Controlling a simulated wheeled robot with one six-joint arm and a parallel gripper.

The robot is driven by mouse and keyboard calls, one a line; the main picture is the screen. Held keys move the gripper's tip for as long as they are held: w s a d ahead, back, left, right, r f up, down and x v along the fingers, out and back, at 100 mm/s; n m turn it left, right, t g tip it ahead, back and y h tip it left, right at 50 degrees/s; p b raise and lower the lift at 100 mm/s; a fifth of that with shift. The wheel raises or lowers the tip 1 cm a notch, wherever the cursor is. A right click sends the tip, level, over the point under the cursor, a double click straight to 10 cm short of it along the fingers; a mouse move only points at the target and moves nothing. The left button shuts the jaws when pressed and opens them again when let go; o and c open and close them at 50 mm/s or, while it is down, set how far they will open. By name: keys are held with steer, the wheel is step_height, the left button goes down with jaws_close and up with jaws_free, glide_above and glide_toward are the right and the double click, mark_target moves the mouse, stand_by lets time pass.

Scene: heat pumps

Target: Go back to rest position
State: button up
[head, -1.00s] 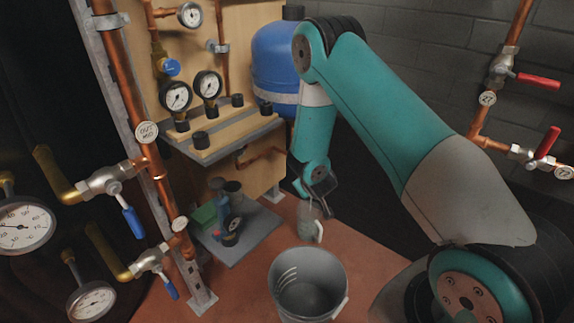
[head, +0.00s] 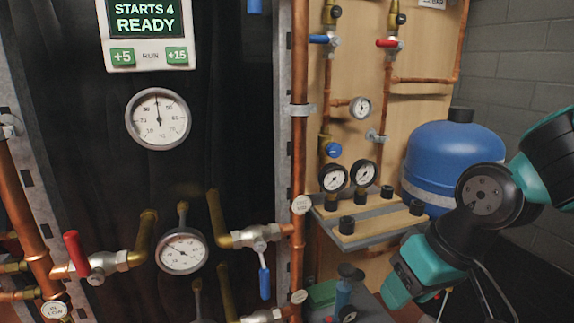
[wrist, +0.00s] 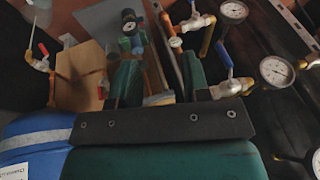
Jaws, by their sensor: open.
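My gripper (wrist: 160,82) shows in the wrist view with its two fingers apart, one left and one right of the middle. I see nothing held between them; pump fittings and copper pipe show beyond. In the head view my arm is folded at the lower right, its elbow at the right edge. The wrist points down and left, in front of the wooden shelf's right end. The fingertips are hard to make out there, low in the picture.
A blue tank (head: 452,160) stands behind my arm. The wooden shelf (head: 375,222) with black knobs and two gauges is close to my wrist. A valve with a blue handle (head: 264,283) and a large gauge (head: 158,118) are to the left. A grey wall lies behind at right.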

steer(key=s+a+r+n+g, duration=0.2)
steer(key=s+r+n, duration=0.15)
steer(key=s, duration=0.65)
step_height(320, 180, up, 36)
steer(key=s+p, duration=0.1)
steer(key=p, duration=3.4)
steer(key=shift+y, duration=0.3)
stand_by(0.7)
